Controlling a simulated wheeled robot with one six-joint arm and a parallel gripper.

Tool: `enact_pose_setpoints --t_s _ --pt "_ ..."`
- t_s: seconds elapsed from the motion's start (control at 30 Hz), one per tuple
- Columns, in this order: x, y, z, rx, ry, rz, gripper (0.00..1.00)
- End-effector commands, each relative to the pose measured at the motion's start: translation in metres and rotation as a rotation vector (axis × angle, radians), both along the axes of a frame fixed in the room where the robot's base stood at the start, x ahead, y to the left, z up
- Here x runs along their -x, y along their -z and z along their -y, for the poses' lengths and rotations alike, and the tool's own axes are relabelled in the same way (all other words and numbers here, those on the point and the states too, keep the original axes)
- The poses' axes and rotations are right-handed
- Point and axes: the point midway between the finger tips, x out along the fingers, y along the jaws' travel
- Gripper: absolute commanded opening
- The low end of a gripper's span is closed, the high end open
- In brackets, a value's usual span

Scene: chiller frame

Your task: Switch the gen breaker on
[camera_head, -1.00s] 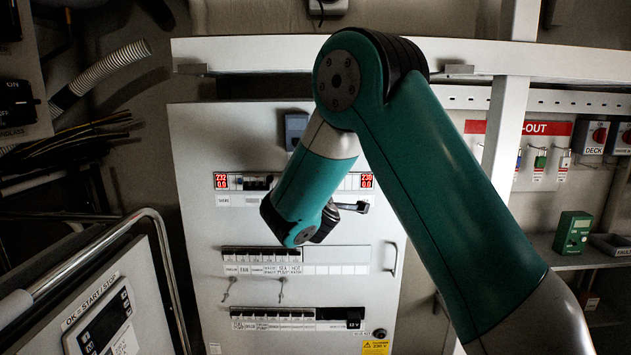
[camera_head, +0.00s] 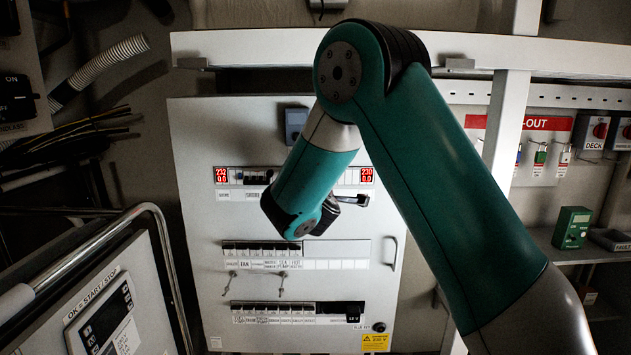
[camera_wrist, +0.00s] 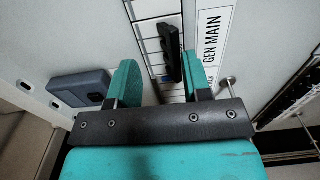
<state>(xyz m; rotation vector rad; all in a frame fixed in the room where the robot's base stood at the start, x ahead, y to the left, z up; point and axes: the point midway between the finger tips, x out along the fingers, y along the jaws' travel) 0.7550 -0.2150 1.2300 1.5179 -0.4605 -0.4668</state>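The gen breaker (camera_wrist: 168,52) is a black switch block in a row on the white cabinet front, beside a label reading GEN MAIN (camera_wrist: 212,32). My gripper (camera_wrist: 157,72) is open, with two teal fingers apart. In the wrist view the breaker appears between the fingertips, close to the right finger; I cannot tell whether they touch. In the head view my arm covers the middle of the cabinet's top row, and the breaker is hidden there.
The cabinet (camera_head: 200,130) carries red displays (camera_head: 222,175) and lower breaker rows (camera_head: 262,249). A grey-blue box (camera_wrist: 80,87) sticks out left of my fingers. A metal rail (camera_head: 95,245) and control panel stand at left; a white beam (camera_head: 250,45) crosses above.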

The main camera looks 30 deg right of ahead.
Motion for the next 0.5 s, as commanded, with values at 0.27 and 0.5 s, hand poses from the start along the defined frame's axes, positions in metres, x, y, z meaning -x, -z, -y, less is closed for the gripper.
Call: enact_pose_setpoints --t_s 0.27,0.5 --pt "0.000 -0.004 0.002 0.005 0.005 0.011 0.35" --pt "0.010 0.009 -0.006 0.001 0.003 0.007 0.35"
